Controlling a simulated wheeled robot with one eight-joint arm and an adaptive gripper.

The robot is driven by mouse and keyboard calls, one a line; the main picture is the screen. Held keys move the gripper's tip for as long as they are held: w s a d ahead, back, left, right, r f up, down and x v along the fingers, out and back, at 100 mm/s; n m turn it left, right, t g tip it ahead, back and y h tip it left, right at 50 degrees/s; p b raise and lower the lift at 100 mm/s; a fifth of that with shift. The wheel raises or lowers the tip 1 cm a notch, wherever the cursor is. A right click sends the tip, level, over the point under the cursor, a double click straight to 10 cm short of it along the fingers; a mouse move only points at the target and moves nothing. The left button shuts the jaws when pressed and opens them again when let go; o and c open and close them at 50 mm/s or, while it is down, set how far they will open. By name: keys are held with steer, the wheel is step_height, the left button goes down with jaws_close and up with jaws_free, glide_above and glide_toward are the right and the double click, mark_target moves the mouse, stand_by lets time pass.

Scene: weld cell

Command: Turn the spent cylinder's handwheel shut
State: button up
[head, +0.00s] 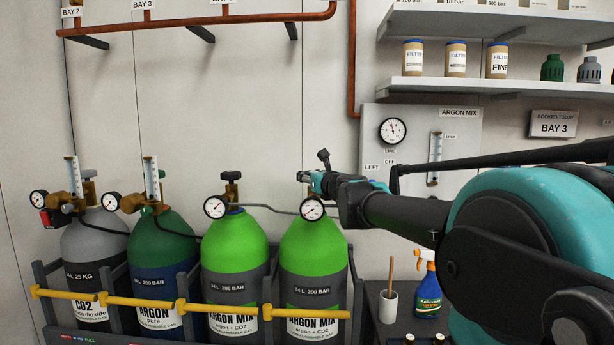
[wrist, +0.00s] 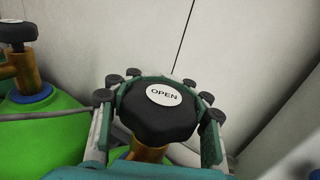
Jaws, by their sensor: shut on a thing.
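Two bright green ARGON MIX cylinders stand at the right of the rack; my gripper (head: 318,183) is at the top of the right one (head: 313,250). In the wrist view my gripper (wrist: 158,96) is shut on a black lobed handwheel (wrist: 150,122), with a finger on each side. The handwheel's white cap reads OPEN, and a brass valve stem shows below it. The right cylinder's gauge (head: 312,209) hangs just below my gripper; its reading is too small to tell. The left ARGON MIX cylinder (head: 235,250) has its own black handwheel (head: 231,176) and gauge (head: 215,207).
A grey CO2 cylinder (head: 95,250) and a green-and-blue ARGON cylinder (head: 160,240) stand at the left. Yellow bars (head: 140,302) cross the rack front. A spray bottle (head: 427,288) and a white cup (head: 388,306) stand at the right. A gauge panel (head: 460,125) is behind my arm.

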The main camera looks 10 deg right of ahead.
steer(key=shift+d+m+h, duration=0.15)
steer(key=shift+m+h, duration=0.15)
steer(key=shift+h, duration=0.1)
steer(key=o, duration=1.4)
steer(key=v, duration=1.2)
steer(key=shift+o, duration=0.2)
steer(key=shift+f, duration=0.1)
